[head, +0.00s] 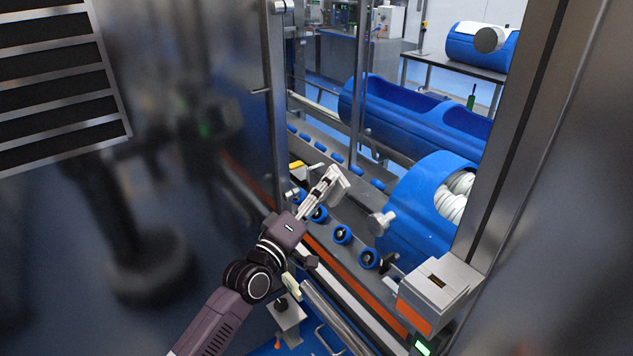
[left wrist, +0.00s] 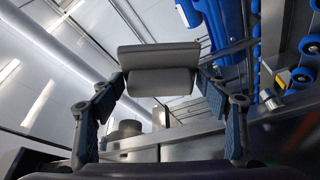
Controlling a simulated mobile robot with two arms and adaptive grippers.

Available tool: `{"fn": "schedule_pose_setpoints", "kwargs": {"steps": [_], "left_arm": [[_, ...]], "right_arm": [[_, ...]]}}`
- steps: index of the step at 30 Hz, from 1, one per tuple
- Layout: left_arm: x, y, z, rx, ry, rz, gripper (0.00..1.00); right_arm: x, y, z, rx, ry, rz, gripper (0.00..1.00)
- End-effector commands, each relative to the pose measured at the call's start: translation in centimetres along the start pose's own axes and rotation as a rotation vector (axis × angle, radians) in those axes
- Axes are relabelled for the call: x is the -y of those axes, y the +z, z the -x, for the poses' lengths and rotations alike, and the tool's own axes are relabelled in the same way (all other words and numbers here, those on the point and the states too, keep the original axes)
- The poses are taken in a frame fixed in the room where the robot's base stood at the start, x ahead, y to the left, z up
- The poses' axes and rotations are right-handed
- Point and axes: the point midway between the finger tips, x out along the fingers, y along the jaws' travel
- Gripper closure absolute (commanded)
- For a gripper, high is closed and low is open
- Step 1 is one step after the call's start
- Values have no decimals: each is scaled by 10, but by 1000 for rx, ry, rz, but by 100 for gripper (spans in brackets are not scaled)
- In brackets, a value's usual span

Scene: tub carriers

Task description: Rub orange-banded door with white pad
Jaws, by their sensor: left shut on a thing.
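My left gripper (head: 328,182) reaches in from the bottom left and is shut on the white pad (head: 340,188). In the left wrist view the pad (left wrist: 158,56) looks light grey and sits between the two fingers (left wrist: 160,84). In the head view the pad is in the air in front of the roller line, and I see no contact with a panel. A large glossy steel panel (head: 190,110) fills the left side and may be the door. An orange streak shows on it low down, perhaps a reflection. My right gripper is not in view.
An orange strip (head: 340,275) runs along the near edge of the roller line, with blue rollers (head: 343,234) behind it. Blue tubs (head: 415,115) stand beyond. A steel post (head: 520,110) and a grey box with an orange face (head: 437,288) bound the right.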

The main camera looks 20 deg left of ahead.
Motion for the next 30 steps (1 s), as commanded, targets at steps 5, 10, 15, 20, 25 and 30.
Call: {"fn": "schedule_pose_setpoints", "kwargs": {"steps": [5,10,15,20,25,30], "left_arm": [[-5,7,3,-1,0,2,56],[-3,7,0,-1,1,0,56],[3,-1,-4,-1,1,-4,56],[10,-12,-10,-2,2,-3,56],[15,-22,-15,-1,1,-1,56],[14,-24,-16,0,0,1,56]], "right_arm": [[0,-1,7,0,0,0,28],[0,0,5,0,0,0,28],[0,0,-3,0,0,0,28],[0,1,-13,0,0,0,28],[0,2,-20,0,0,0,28],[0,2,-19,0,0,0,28]]}}
